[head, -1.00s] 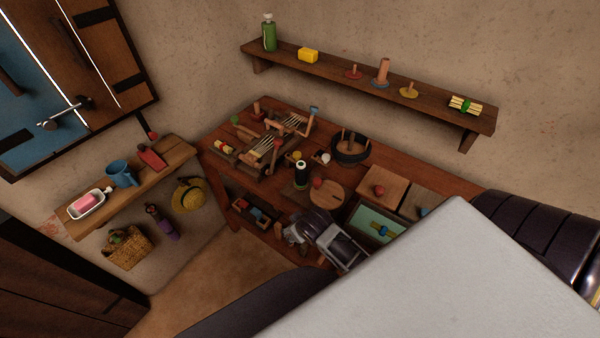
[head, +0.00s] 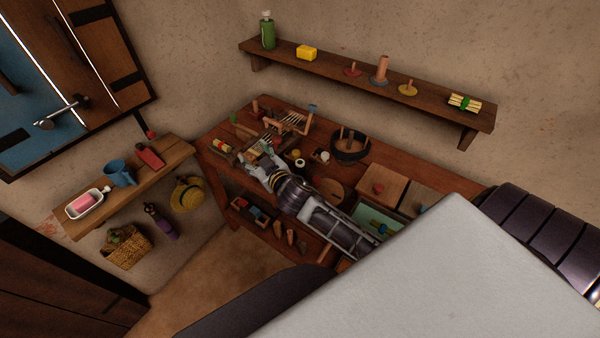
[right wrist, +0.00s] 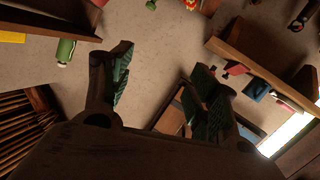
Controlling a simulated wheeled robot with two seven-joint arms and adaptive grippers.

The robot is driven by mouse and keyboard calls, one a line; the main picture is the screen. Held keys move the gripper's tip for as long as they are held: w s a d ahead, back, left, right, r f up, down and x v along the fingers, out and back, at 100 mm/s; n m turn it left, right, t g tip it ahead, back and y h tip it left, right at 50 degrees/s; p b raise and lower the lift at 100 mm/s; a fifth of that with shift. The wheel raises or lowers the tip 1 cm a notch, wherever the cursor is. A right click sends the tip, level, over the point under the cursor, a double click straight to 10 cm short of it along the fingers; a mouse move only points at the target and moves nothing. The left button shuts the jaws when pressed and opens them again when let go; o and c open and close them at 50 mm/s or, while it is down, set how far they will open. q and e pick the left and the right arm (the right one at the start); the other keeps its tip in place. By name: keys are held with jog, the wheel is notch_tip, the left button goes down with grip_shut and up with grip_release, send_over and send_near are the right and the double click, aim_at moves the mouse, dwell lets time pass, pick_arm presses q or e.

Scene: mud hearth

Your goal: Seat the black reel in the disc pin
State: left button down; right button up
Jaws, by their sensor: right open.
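The black reel (head: 300,163) is mostly hidden behind my right arm in the head view; its pale top shows on the bench. I cannot tell for sure which piece is the disc pin. Three discs with upright pins stand on the wall shelf: red (head: 353,70), grey with a thick pin (head: 380,72) and yellow (head: 408,88). A round wooden disc (head: 331,187) lies on the bench, partly covered by my arm. My right gripper (head: 264,158) is over the bench's left part, left of the reel. Its fingers (right wrist: 162,77) are apart and empty in the right wrist view. My left gripper is out of view.
Wooden racks (head: 287,122) stand close to the gripper at the back left of the bench. A black round tray with pegs (head: 350,148) and a wooden box (head: 382,186) lie to the right. A side shelf (head: 140,184) holds a blue mug (head: 118,170).

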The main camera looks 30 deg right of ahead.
jog(key=w+a+r+n+t+y, duration=0.2)
jog(key=a+r+n+t+y, duration=0.1)
jog(key=a+r+n+y, duration=0.65)
jog(key=s+a+r+n+g+y, duration=0.2)
jog(key=s+a+n+g+y, duration=0.2)
jog(key=a+n+g+y, duration=0.45)
jog(key=s+d+f+n+g+h, duration=0.2)
jog(key=d+f+n+g+h, duration=0.1)
jog(key=d+f+g+h, duration=0.65)
jog(key=d+f+m+g+h, duration=0.1)
jog(key=d+m+h, duration=0.3)
jog(key=d, duration=1.8)
jog(key=h, duration=0.5)
jog(key=shift+w+d+m+b, duration=0.2)
jog(key=shift+w+m+b, duration=0.1)
jog(key=shift+m+b, duration=0.1)
